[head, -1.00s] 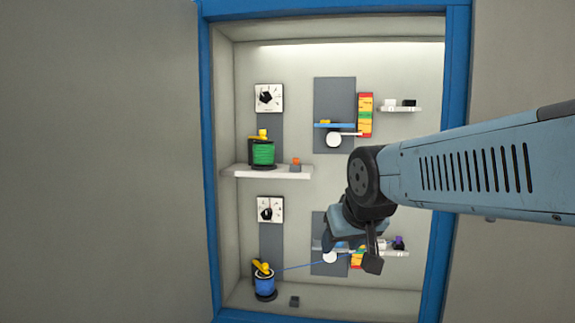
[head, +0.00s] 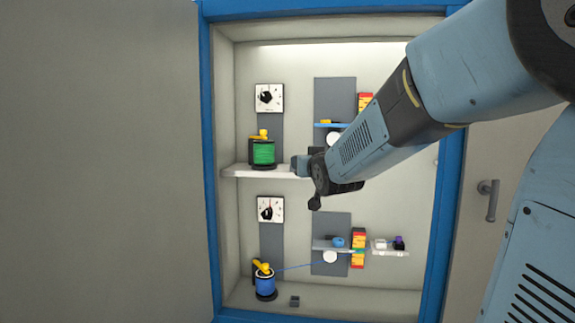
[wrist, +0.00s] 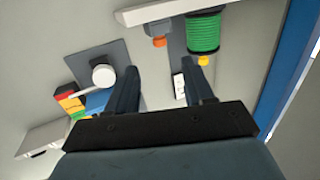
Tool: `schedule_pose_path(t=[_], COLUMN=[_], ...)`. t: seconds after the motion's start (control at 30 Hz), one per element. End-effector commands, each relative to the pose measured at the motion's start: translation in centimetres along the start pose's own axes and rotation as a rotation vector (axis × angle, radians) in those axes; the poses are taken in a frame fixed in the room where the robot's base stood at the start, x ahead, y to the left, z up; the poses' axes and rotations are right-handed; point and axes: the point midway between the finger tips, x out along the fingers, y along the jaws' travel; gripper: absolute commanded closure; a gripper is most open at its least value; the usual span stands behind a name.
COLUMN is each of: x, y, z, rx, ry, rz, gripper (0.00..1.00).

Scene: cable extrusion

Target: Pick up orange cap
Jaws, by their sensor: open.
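The orange cap (wrist: 160,41) sits on a small grey block (wrist: 157,28) on the upper shelf, next to the green spool (wrist: 203,32). The wrist view is upside down, so the shelf (wrist: 170,10) shows at its top. My gripper (wrist: 163,72) is open, its two fingers apart with nothing between them. The cap appears just beyond the fingertips, between their lines. In the head view my gripper (head: 300,165) is at the right end of the upper shelf and hides the cap there. The green spool also shows in the head view (head: 263,152).
A dial panel (head: 270,98) is above the green spool. A blue spool (head: 265,283) and a small dark block (head: 295,301) stand on the cabinet floor. The blue cabinet frame (head: 207,150) bounds the opening. A white roller (wrist: 103,75) is left in the wrist view.

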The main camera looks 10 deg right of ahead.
Motion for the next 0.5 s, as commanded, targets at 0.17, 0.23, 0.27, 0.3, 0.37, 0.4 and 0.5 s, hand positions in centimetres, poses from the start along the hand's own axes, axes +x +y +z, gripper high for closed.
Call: schedule_pose_path(t=[0.17, 0.23, 0.27, 0.3, 0.37, 0.4, 0.5], x=[2.7, 3.7, 4.1, 4.6, 5.3, 5.8, 6.5], y=[0.0, 0.0, 0.0, 0.0, 0.0, 0.0, 0.0], z=[0.1, 0.1, 0.1, 0.1, 0.1, 0.1, 0.1], rx=[0.001, 0.002, 0.001, 0.001, 0.0, 0.0, 0.001], ry=[-0.001, -0.003, -0.002, -0.003, -0.002, -0.002, -0.003], rz=[0.0, 0.0, 0.0, 0.0, -0.001, 0.0, 0.0], gripper=[0.48, 0.48, 0.48, 0.48, 0.48, 0.48, 0.48])
